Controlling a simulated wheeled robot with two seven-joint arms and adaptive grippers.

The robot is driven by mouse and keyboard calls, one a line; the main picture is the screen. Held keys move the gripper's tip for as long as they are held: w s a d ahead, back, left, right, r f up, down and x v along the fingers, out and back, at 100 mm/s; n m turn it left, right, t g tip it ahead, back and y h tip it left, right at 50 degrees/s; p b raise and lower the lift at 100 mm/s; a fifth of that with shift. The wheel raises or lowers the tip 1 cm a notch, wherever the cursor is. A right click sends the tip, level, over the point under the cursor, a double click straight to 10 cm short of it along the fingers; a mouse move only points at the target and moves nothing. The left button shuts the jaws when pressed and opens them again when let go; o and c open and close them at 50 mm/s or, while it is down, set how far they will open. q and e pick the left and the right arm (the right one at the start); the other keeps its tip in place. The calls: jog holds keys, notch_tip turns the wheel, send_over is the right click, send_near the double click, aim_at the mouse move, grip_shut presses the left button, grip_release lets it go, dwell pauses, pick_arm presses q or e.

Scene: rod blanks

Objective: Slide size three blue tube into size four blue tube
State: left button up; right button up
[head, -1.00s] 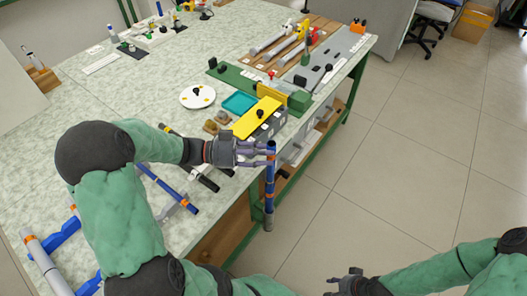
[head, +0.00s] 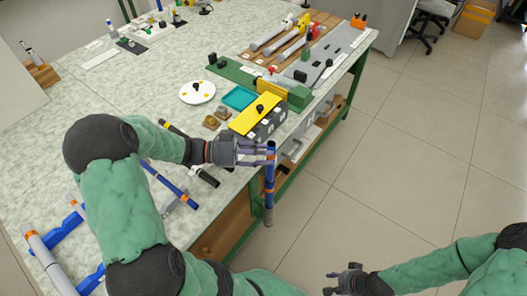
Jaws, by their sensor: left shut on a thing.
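My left gripper (head: 262,153) is shut on a blue tube (head: 269,186) with orange bands and a grey lower end. It holds the tube upright, just off the table's right edge, over the floor. Another blue tube (head: 170,184) with orange bands lies slanted on the table, left of the gripper and partly hidden behind my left arm. No size marks are readable on either tube. My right gripper (head: 336,282) is low at the bottom of the view, away from the table, and its fingers are too small to read.
On the table (head: 140,90) stand a yellow-topped box (head: 254,116), a teal tray (head: 240,98), a white disc (head: 197,92) and a green fixture (head: 236,75). Larger grey tubes on blue supports (head: 62,229) lie at the left front.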

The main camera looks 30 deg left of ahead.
pick_arm(q)
jog(key=shift+f, duration=0.4)
jog(key=o, duration=0.9)
jog(key=shift+o, duration=0.2)
notch_tip(320, 180, up, 10)
dwell(0.3)
